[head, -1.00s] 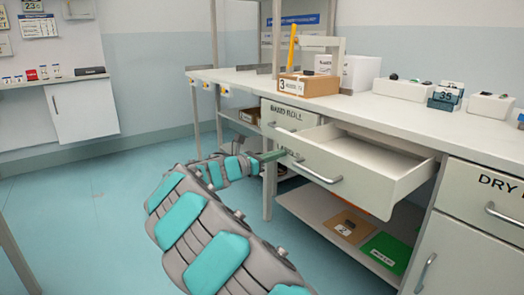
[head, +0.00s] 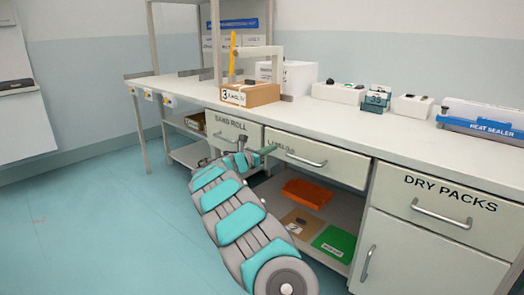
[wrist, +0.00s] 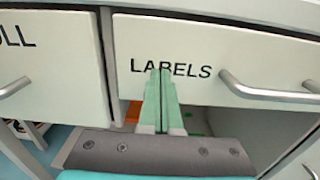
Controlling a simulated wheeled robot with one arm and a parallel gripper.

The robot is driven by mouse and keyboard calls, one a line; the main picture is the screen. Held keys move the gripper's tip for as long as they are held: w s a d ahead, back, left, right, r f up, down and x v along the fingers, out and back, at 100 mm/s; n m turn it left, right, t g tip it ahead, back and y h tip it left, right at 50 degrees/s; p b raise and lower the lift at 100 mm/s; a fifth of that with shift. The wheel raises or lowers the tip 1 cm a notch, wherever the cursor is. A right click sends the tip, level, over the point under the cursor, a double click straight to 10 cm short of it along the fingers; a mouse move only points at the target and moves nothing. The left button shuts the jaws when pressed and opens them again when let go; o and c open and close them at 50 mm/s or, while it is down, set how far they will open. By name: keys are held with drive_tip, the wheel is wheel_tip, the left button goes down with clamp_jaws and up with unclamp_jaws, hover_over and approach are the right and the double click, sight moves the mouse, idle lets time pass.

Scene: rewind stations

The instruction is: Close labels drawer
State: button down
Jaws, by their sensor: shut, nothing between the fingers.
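The labels drawer (head: 318,162) is a pale drawer front with a metal bar handle (head: 305,160). My gripper (head: 268,149) is at the left part of this front. Its green fingers (wrist: 160,75) are shut with nothing between them, and their tips are over the lower edge of the lettering. I cannot tell whether the tips touch the front.
The BAND ROLL drawer (head: 233,132) is at the left and the DRY PACKS drawer (head: 440,206) at the right, both shut. An open shelf (head: 262,188) below holds an orange bin (head: 307,193) and a green sheet (head: 335,243). The floor at left is clear.

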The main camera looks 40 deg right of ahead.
drive_tip(key=shift+d+r, duration=0.2)
drive_tip(key=shift+d, duration=0.35)
drive_tip(key=a+b, duration=0.1)
drive_tip(key=a, duration=1.3)
drive_tip(key=shift+s+a+f, duration=0.2)
drive_tip(key=shift+s+a, duration=0.05)
drive_tip(key=shift+a, duration=0.05)
drive_tip(key=shift+s, duration=0.1)
